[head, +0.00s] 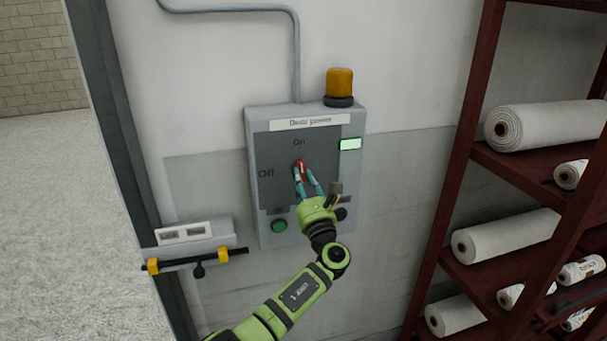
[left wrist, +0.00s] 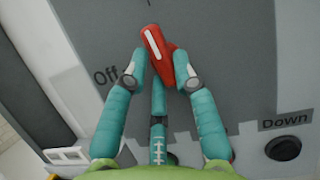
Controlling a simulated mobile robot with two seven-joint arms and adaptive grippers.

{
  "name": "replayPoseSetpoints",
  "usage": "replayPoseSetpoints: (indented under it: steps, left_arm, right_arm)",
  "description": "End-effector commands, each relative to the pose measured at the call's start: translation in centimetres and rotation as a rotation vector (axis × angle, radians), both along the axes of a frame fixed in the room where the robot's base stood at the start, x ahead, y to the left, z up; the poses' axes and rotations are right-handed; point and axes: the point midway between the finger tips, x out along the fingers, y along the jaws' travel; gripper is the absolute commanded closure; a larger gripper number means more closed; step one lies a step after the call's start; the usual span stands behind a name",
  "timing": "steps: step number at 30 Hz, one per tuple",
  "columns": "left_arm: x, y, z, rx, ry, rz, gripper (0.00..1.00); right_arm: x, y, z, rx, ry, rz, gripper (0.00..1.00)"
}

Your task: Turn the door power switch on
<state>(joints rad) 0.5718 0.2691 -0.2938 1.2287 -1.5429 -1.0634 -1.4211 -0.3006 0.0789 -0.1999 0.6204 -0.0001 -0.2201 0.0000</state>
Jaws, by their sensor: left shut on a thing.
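The door power box (head: 251,200) is a grey panel on the wall, with "Off" marked at the left and "On" at the top. Its red rotary switch (head: 301,166) stands near the middle, and its handle points up toward "On". In the left wrist view the red switch (left wrist: 158,50) has a white line along it and "Off" shows to its left. My left gripper (head: 303,178) is at the switch, with its teal fingers closed on the red handle. A green indicator (head: 350,144) is lit at the upper right of the panel. My right gripper is not in view.
An orange beacon (head: 339,83) sits on top of the box. A green button (head: 279,226) and a black button (left wrist: 283,148) marked "Down" are low on the panel. A dark red rack (head: 447,205) with white rolls (head: 540,124) stands at the right. A doorway is at the left.

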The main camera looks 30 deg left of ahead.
Motion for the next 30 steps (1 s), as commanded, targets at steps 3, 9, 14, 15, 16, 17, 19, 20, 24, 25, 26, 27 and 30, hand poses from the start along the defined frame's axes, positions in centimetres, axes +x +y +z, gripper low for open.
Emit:
replayPoseSetpoints:
  steps: [3, 9, 14, 15, 16, 17, 19, 20, 24, 25, 26, 27, 30]
  left_arm:
    - [-0.02, 0.23, 1.26, 0.045, 0.026, 0.001, 1.0]
    - [-0.07, 0.26, 1.24, 0.079, 0.065, 0.003, 1.0]
    - [-0.07, 0.27, 1.18, 0.09, 0.076, 0.003, 1.0]
    - [-0.07, 0.27, 1.17, 0.091, 0.077, 0.003, 1.0]
    - [-0.07, 0.26, 1.16, 0.091, 0.078, 0.003, 1.0]
    - [-0.07, 0.27, 1.15, 0.091, 0.078, 0.003, 1.0]
    - [-0.07, 0.27, 1.15, 0.092, 0.079, 0.003, 1.0]
    - [-0.08, 0.28, 1.14, 0.092, 0.079, 0.003, 1.0]
    - [-0.08, 0.29, 1.14, 0.091, 0.078, 0.004, 1.0]
    - [-0.08, 0.29, 1.14, 0.091, 0.078, 0.004, 0.68]
    - [-0.08, 0.29, 1.14, 0.091, 0.079, 0.004, 0.56]
    - [-0.08, 0.29, 1.12, 0.09, 0.078, 0.004, 0.48]
    - [-0.07, 0.23, 0.88, 0.088, 0.082, 0.003, 0.48]
  right_arm:
    - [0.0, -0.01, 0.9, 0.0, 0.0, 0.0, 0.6]
    - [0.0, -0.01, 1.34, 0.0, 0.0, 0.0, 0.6]
    - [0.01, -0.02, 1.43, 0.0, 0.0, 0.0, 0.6]
    - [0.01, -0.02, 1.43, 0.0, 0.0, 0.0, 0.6]
    - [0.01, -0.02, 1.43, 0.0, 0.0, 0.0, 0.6]
    - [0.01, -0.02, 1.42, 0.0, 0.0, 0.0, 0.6]
    - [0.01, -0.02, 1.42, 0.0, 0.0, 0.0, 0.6]
    - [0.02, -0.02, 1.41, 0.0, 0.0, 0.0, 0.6]
    - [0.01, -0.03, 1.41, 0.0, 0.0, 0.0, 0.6]
    - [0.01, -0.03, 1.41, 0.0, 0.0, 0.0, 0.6]
    - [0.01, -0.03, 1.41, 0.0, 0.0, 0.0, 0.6]
    - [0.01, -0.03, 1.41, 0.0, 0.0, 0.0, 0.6]
    - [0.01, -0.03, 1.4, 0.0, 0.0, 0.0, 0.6]
